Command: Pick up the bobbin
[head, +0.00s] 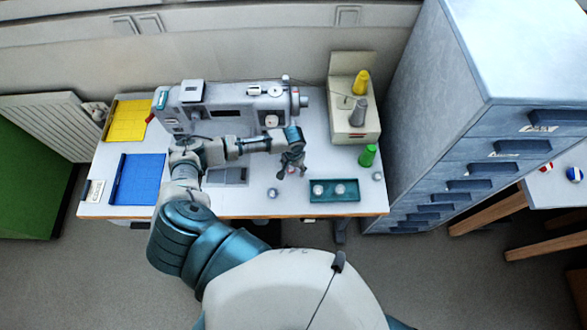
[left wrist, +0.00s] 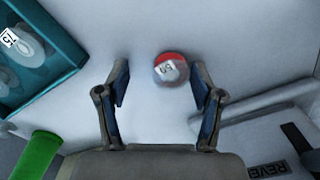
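In the left wrist view a small round bobbin (left wrist: 170,69), red on one side with a pale numbered label, lies on the white table. My left gripper (head: 291,172) is above the table, in front of the sewing machine, pointing down. In the left wrist view its fingers (left wrist: 161,86) are open and empty, with the bobbin between their tips in the picture, nearer the right finger. I cannot tell the height left between them. In the head view the gripper mostly hides this spot. My right gripper is out of view.
A teal tray (head: 334,201) with small round clear pieces lies right of the gripper. Another small round piece (head: 272,192) lies left of it. The sewing machine (head: 225,108) is behind; a blue drawer cabinet (head: 440,100) stands right.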

